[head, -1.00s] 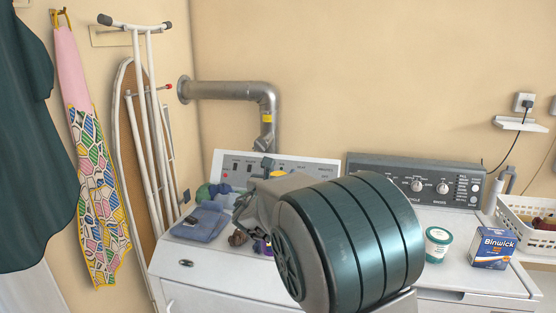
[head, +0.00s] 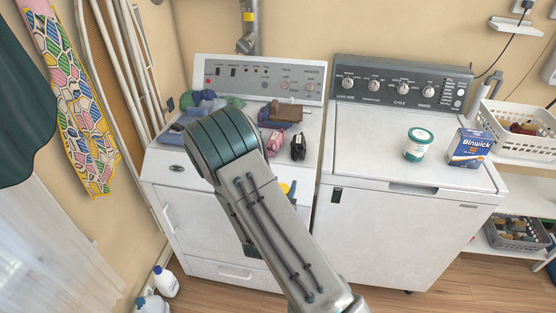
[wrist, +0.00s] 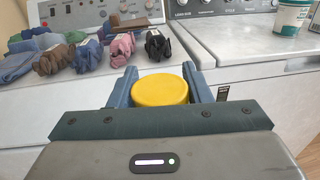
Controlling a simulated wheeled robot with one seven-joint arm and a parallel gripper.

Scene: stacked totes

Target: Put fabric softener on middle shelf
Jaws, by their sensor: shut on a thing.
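A round yellow cap (wrist: 160,90) sits between the two blue-grey fingers of my gripper (wrist: 158,82) in the wrist view. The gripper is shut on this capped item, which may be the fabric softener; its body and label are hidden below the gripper. A white shelf unit (head: 531,206) stands at the right edge, only partly in view. Its upper level holds a white basket (head: 503,128) and a lower level holds a grey basket (head: 517,243).
Folded clothes lie on the left machine (head: 313,132). A white-green tub (head: 417,145) and a blue Binwick box (head: 469,148) stand on the right machine (head: 375,166). White bottles (head: 165,282) stand on the floor at lower left. Floor is clear before the right machine.

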